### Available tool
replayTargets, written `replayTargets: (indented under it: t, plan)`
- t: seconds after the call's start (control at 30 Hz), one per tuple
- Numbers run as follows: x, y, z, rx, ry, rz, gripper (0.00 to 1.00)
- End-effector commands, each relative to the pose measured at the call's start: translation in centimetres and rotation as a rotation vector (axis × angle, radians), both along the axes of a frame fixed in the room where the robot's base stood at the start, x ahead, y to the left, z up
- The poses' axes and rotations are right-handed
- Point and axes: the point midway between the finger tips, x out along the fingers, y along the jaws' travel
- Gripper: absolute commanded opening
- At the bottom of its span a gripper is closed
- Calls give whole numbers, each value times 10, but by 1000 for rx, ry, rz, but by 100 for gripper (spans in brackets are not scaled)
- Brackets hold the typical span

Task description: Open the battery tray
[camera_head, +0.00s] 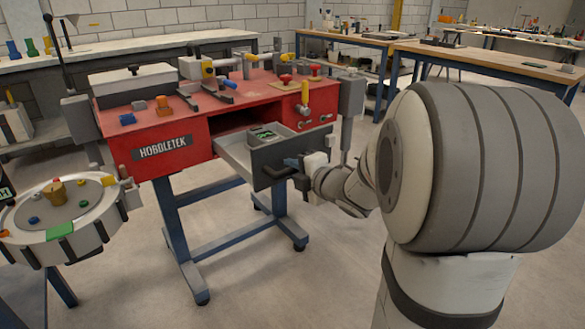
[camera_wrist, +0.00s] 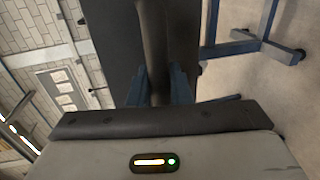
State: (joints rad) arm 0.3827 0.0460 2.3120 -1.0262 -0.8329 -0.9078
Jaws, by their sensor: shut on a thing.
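The battery tray (camera_head: 234,153) is a grey drawer in the front of the red workbench marked HOBOLETEK. It is pulled out from its opening, and a small item with a green top (camera_head: 264,135) lies inside. My gripper (camera_head: 290,172) is at the dark handle (camera_head: 275,172) on the tray's grey front panel and is shut on it. In the wrist view the dark handle (camera_wrist: 154,45) runs between my two fingers (camera_wrist: 160,85), with the dark front panel (camera_wrist: 115,45) behind. The fingertips are partly hidden in the head view.
The red bench (camera_head: 170,140) carries several tools and knobs and stands on blue legs (camera_head: 177,235) with casters. A round white table (camera_head: 60,225) with coloured pieces stands at the left. Wooden benches (camera_head: 490,62) stand behind. The floor in front is clear.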

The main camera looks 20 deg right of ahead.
Motion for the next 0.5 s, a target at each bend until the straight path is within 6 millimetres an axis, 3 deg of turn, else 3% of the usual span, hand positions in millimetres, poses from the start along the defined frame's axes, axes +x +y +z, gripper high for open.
replayTargets:
  t: [0.17,0.2,0.43,0.5]
  plan:
    - [0,1,-1,0,2,2,0]
    - [0,1,-1,0,2,2,19]
    - [0,0,-1,0,1,0,37]
    - [0,0,-1,0,1,0,37]
